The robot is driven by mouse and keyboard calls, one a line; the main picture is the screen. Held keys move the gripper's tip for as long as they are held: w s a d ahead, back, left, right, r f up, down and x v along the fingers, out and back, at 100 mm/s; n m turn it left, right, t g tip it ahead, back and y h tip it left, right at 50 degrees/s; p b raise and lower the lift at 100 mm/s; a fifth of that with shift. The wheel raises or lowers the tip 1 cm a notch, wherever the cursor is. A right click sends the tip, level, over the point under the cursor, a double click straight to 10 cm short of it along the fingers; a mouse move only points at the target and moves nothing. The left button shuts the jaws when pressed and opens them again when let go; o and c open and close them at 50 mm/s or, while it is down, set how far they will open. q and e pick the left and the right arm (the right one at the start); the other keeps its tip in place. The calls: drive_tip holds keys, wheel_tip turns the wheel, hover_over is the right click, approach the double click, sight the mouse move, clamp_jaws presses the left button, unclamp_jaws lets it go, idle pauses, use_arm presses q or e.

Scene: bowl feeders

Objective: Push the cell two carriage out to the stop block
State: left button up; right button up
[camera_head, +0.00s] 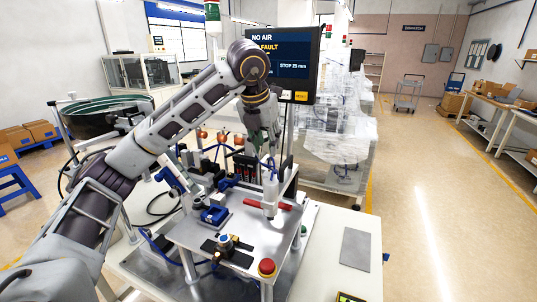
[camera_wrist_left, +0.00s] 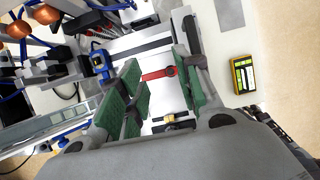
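The raised work plate (camera_head: 245,232) of the feeder station is in the head view. A blue fixture (camera_head: 214,214) stands left of the bar. I cannot tell which parts are the cell two carriage and the stop block. My left gripper (camera_head: 266,130) is above the station's back part, pointing down. In the wrist view its green-padded fingers (camera_wrist_left: 158,82) are apart and empty. My right gripper is out of view.
A monitor (camera_head: 290,55) reads "NO AIR", "FAULT" and "STOP 25 mm". A red emergency button (camera_head: 267,267) stands at the plate's front. A bowl feeder (camera_head: 105,115) stands left; a wrapped machine (camera_head: 335,140) stands behind.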

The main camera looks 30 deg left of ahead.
use_arm(q)
drive_tip(key=x, duration=0.4)
drive_tip(key=shift+w+f, duration=0.1)
drive_tip(key=shift+f, duration=0.2)
drive_tip(key=shift+c, duration=0.4)
clamp_jaws()
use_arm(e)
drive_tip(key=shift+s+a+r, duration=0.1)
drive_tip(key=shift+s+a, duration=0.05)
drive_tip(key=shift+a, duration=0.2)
